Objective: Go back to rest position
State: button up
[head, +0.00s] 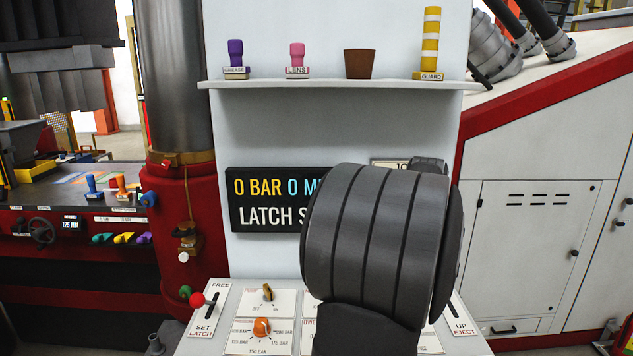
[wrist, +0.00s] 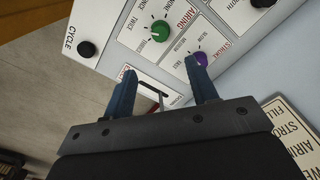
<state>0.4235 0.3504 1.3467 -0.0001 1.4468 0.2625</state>
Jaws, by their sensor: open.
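My gripper (wrist: 163,92) shows in the wrist view with its two blue fingers apart and nothing between them. It hangs over the lower edge of a control panel (wrist: 140,45), close to a lever in a slot; I cannot tell whether it touches. A green knob (wrist: 160,31) and a purple knob (wrist: 199,59) are just beyond the fingers. In the head view my dark arm covers the middle and right of the sloped console (head: 212,325), and my fingers are hidden there.
A display (head: 262,201) reading "0 BAR" stands behind the arm, partly covered. A red-ball lever (head: 197,300) and an orange knob (head: 262,328) are on the console's left. A shelf (head: 340,85) above holds two stamps, a brown pot (head: 360,64) and a striped post (head: 430,42).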

notch_tip(320, 180, down, 16)
jog(key=shift+r, duration=0.25)
jog(key=shift+r+n, duration=0.2)
jog(key=shift+n, duration=1.4)
jog(key=n, duration=0.6)
jog(key=shift+d+r+n, duration=0.1)
jog(key=shift+r+n, duration=0.25)
jog(key=shift+n, duration=0.05)
notch_tip(320, 180, up, 6)
jog(key=shift+c, duration=0.4)
